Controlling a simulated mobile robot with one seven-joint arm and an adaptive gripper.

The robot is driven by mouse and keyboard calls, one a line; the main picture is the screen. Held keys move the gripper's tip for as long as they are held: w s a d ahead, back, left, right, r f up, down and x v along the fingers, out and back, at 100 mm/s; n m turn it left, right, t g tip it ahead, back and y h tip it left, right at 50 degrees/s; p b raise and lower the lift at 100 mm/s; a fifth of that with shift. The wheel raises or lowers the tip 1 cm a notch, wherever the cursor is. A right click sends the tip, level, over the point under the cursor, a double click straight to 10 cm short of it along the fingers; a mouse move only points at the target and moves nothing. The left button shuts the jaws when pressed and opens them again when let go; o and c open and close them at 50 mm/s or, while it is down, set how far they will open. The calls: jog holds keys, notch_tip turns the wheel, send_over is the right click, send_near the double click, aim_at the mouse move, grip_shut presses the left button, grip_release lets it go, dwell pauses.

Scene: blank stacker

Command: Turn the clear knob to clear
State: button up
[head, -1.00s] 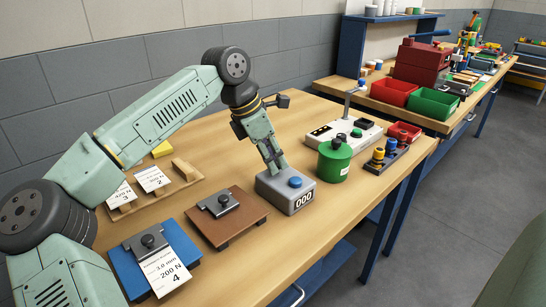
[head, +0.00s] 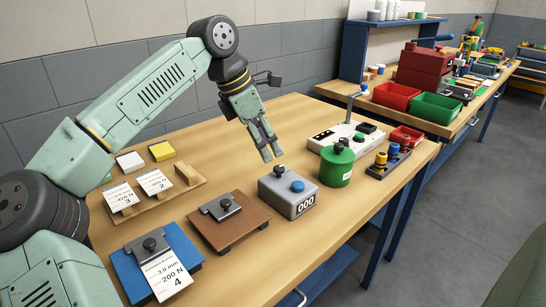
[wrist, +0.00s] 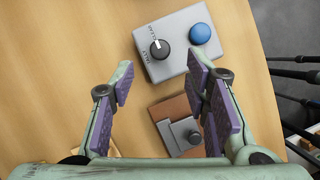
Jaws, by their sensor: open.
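The grey counter box (head: 288,196) stands on the bench with a black knob (head: 280,171), a blue button (head: 297,186) and a display reading 000 (head: 306,205). The knob also shows in the wrist view (wrist: 159,49), with a white mark on it and small lettering at its left and upper left. The mark appears to point toward the upper lettering, but it is too small to be sure. My gripper (head: 272,156) is open and empty, above and a little behind the box. In the wrist view the knob lies beyond the fingertips, untouched.
A brown board with a clamp (head: 228,222) and a blue board with a card (head: 150,265) lie in front and left. A green canister (head: 336,165) and a white device (head: 345,135) stand close on the right.

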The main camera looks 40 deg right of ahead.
jog(key=v, duration=0.6)
jog(key=shift+f, duration=0.1)
dwell(0.3)
